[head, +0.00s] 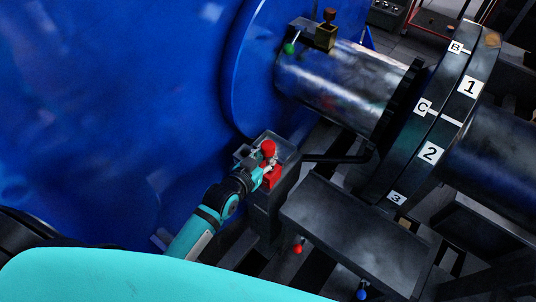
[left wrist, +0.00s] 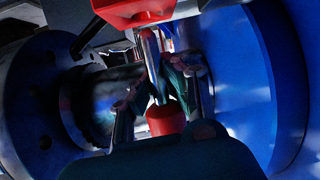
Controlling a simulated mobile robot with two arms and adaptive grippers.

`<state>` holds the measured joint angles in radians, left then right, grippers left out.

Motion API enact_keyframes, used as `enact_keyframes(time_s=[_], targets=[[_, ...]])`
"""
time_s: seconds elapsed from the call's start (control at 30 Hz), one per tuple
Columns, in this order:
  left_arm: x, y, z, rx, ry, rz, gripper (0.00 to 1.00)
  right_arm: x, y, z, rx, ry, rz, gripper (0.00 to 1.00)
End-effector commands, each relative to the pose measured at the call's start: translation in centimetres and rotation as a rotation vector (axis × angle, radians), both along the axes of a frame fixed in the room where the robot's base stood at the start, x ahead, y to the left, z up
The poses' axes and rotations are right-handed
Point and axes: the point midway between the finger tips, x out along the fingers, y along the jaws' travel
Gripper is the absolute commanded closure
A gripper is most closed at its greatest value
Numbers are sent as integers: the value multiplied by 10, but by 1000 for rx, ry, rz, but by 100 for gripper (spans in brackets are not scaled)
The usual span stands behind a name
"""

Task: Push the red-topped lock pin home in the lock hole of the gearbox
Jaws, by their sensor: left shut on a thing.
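The red-topped lock pin shows its red top (head: 268,147) in the head view, above a red block (head: 271,177) on a dark box-like housing (head: 263,212). My left gripper (head: 262,167) is shut on the pin just below its top. In the left wrist view the red top (left wrist: 166,118) is low between the fingers (left wrist: 163,95), and the silver shank (left wrist: 150,55) points up to the red block (left wrist: 130,12). The shank's far end is close to the block; I cannot tell how deep it sits, and the lock hole is hidden. My right gripper is not in view.
A large blue casing (head: 110,100) fills the left. A steel shaft (head: 340,85) runs to a dark flange (head: 425,130) with letter and number labels. A dark plate (head: 355,225) lies in front, with a red knob (head: 298,248) and a blue knob (head: 362,294) below it.

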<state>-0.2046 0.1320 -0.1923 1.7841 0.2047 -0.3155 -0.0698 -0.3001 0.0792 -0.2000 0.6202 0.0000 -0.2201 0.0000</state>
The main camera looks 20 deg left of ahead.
Motion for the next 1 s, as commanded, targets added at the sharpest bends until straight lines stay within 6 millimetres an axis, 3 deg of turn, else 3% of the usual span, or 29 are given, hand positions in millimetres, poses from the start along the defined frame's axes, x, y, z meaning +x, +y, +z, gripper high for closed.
enact_keyframes(time_s=[1.0], targets=[[0,0,-6,0,-1,0,100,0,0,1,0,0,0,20]])
